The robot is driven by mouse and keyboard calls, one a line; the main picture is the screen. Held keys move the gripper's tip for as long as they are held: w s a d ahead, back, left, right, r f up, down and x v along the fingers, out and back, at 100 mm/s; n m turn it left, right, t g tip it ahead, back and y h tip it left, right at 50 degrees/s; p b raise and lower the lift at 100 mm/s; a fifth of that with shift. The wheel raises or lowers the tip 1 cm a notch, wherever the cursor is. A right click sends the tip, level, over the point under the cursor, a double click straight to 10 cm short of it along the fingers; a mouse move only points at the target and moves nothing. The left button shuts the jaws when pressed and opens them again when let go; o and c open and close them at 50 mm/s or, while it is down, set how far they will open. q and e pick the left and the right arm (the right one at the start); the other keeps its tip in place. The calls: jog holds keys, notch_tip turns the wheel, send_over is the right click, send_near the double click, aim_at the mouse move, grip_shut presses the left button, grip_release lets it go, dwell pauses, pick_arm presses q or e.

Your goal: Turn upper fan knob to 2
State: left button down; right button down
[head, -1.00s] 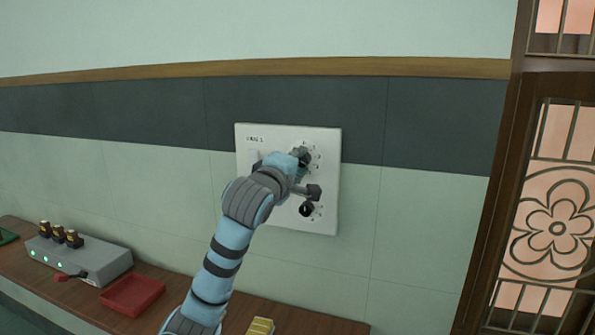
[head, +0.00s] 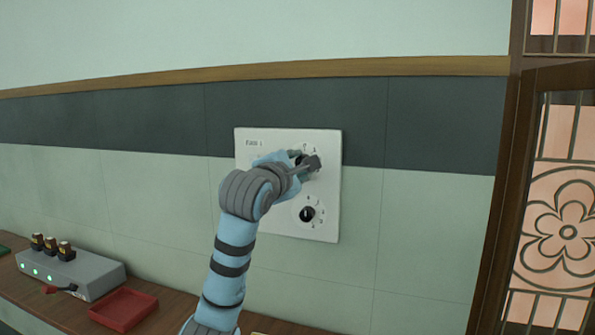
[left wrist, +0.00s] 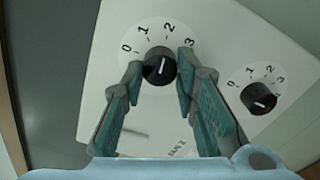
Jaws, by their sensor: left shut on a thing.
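The upper fan knob (left wrist: 160,67) is black and round with a white pointer line, on a white wall panel (head: 325,190). In the left wrist view its dial reads 0 to 3, and the line points up, roughly at 2. My left gripper (head: 305,160) has one finger on each side of this knob and is shut on it; it also shows in the left wrist view (left wrist: 159,69). In the head view my gripper mostly hides the upper knob. The lower knob (head: 307,214) is free of the gripper; it also shows in the left wrist view (left wrist: 258,98).
A lattice door or window (head: 560,215) stands at the right. The wall around the panel is clear.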

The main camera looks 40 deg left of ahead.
dwell(0.4)
pick_arm(q)
jog(key=c, duration=1.3)
grip_release()
jog(key=v, duration=1.2)
